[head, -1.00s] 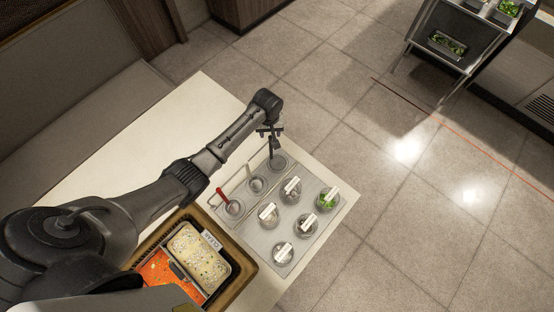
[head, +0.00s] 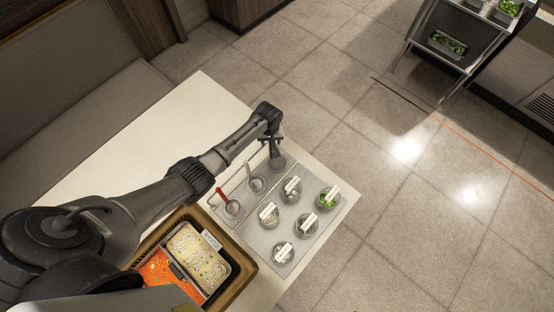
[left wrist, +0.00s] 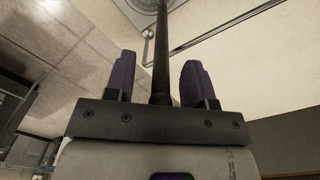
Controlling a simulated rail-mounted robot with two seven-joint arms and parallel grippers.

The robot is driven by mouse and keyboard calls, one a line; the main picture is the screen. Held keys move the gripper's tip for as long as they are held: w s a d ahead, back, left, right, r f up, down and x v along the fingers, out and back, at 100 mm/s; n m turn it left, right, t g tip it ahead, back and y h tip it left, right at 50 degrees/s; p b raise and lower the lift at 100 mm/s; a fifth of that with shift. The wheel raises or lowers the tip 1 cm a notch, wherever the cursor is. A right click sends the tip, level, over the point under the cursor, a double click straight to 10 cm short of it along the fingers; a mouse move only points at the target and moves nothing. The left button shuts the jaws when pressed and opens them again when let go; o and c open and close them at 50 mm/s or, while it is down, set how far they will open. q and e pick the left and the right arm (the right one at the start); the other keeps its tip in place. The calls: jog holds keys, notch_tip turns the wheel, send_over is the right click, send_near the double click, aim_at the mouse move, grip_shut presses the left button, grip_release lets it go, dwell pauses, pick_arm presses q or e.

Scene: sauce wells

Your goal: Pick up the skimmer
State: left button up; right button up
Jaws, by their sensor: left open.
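A steel panel (head: 247,226) with round wells lies at the right end of the pale counter. Three handled tools stand in its upper row of wells: one with a red handle (head: 221,195), one with a cream handle (head: 248,170), and a dark-handled one (head: 277,160) at the far end. I cannot tell for sure which one is the skimmer. My left gripper (head: 271,141) is open over the dark-handled tool. In the left wrist view the dark handle (left wrist: 160,40) runs between the two purple fingers of my gripper (left wrist: 158,82). My right gripper is out of view.
Several lidded or labelled wells, one with green food (head: 328,198), fill the panel's lower part. A brown-rimmed tray (head: 247,270) with orange and pale food stands to the left. The counter (head: 190,120) beyond the arm is bare. A steel rack (head: 452,45) stands far off.

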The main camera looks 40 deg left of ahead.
pick_arm(q)
grip_shut()
dwell(0.3)
jog(key=shift+r, duration=0.15)
